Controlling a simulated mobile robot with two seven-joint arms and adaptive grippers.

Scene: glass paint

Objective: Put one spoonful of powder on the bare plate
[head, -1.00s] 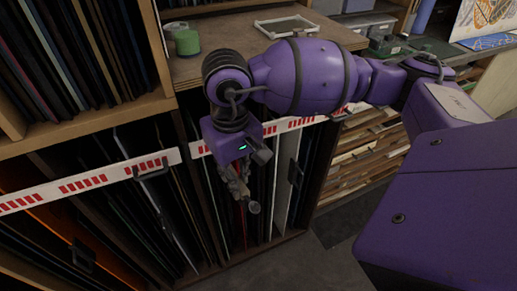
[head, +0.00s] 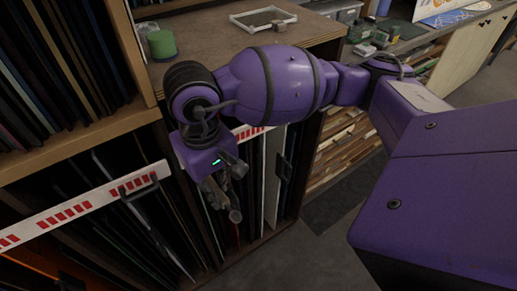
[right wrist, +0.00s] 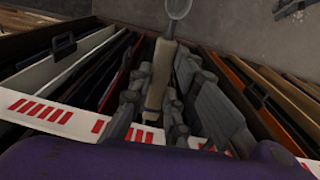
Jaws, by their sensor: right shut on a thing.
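My right gripper (head: 222,190) hangs low in front of the rack of upright sheets, below the wooden top, and is shut on a spoon. The spoon's round bowl (head: 235,215) points down and away; in the right wrist view its tan handle (right wrist: 160,75) sits between the fingers and its clear bowl (right wrist: 178,8) is at the top edge. I cannot tell whether the bowl holds powder. No plate or powder is clearly seen. My left gripper is out of view.
A green round container (head: 161,44) and a pale-rimmed rectangular frame (head: 263,18) are on the wooden top (head: 205,45). Racks with red-and-white striped rails (head: 85,205) stand close to my gripper. Grey floor (head: 290,255) is open at the lower middle.

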